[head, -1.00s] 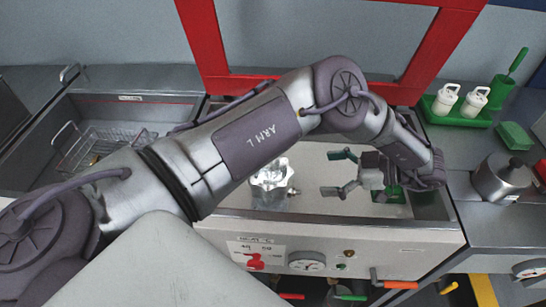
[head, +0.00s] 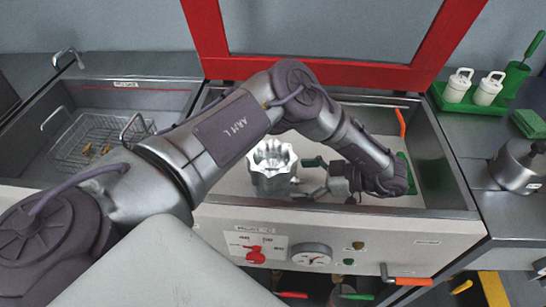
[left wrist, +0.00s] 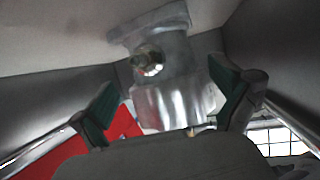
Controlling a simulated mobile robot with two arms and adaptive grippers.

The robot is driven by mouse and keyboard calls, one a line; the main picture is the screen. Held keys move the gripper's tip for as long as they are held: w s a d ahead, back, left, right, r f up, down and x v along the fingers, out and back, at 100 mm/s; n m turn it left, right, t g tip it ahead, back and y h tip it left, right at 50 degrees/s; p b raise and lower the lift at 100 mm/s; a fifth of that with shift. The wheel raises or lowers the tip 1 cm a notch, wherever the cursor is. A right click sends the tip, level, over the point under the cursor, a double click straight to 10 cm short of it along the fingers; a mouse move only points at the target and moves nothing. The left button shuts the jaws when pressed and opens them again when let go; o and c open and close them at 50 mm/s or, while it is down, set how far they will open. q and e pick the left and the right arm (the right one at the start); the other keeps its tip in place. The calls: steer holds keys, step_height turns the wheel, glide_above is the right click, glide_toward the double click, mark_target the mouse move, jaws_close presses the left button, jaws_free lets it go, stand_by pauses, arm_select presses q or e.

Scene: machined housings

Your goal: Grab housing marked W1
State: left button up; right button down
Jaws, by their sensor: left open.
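A silvery, ribbed metal housing (head: 272,168) stands in the open steel bay behind the front panel. No W1 marking is readable on it. It also shows in the left wrist view (left wrist: 172,106), with a round fitting on its side. My left gripper (head: 308,178) is just right of the housing, its green-padded fingers spread and pointing at it. In the left wrist view the housing appears between the two open fingers (left wrist: 165,88); I cannot tell whether they touch it. My forearm crosses the bay above and to the left. My right gripper is not in view.
A red frame (head: 310,70) stands behind the bay. A sink with a wire basket (head: 95,140) is at left. An orange-tipped tool (head: 400,122) lies in the bay's right part. A green tray (head: 455,106) with white bottles and a metal pot (head: 520,166) stand at right.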

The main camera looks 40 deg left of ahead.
arm_select(q)
steer(key=p+x, duration=0.1)
steer(key=x, duration=0.5)
steer(key=shift+s+a, duration=0.15)
steer(key=shift+a, duration=0.1)
steer(key=shift+d, duration=0.1)
steer(key=c, duration=1.3)
steer(key=shift+c, duration=0.8)
